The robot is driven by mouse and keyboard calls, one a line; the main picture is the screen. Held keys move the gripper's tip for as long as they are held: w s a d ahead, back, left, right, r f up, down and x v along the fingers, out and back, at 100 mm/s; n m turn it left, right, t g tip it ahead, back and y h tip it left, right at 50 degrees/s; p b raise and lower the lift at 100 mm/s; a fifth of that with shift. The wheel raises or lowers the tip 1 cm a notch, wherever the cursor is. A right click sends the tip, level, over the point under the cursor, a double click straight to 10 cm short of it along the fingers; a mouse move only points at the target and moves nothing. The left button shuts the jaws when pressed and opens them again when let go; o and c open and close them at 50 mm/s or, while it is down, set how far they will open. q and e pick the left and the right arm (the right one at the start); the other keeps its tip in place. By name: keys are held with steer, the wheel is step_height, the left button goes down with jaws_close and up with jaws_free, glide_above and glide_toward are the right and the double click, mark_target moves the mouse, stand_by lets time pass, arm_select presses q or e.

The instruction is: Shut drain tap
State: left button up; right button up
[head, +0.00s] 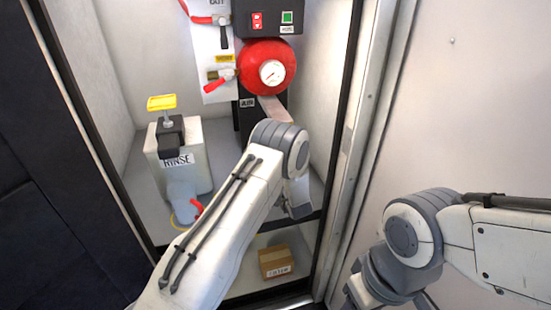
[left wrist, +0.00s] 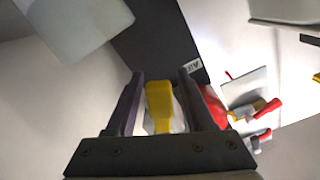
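In the left wrist view a yellow handle (left wrist: 159,105) stands between the two dark fingers of my left gripper (left wrist: 161,75). The gripper is open, with a gap visible on both sides of the handle. I cannot tell whether this handle belongs to the drain tap, as no drain label is readable. In the head view my left arm hides this handle and most of the gripper. A tap with a red lever (head: 196,207) sits low in front of the rinse tank (head: 179,160). My right arm is at the lower right, with its gripper out of view.
A red round vessel with a gauge (head: 266,68) is mounted above my left arm. Red-levered valves (head: 217,82) are on the white panel at its left. A cardboard box (head: 276,261) is on the lower shelf. The cabinet's right frame (head: 345,150) stands close to my left arm.

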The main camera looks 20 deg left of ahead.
arm_select(q)
jaws_close()
steer(key=shift+a+r, duration=0.1)
steer(key=m, duration=0.1)
steer(key=m+p, duration=0.1)
steer(key=r+m+p, duration=0.1)
steer(key=shift+s+a+m, duration=0.35)
steer(key=shift+a+m, duration=0.05)
steer(key=shift+s+a+r+m+p, duration=0.2)
steer(key=shift+r+m+p, duration=0.4)
steer(key=shift+m, duration=0.95)
steer(key=shift+s+a+r+m+p, duration=0.15)
steer(key=shift+r+m+p, duration=0.45)
steer(key=shift+m, duration=0.9)
steer(key=shift+s+a+r+m+p, duration=0.1)
steer(key=shift+a+r+m+p, duration=0.2)
steer(key=shift+m+p, duration=0.9)
steer(key=shift+d+m+b, duration=0.1)
steer(key=shift+m+b, duration=0.25)
steer(key=shift+m, duration=0.1)
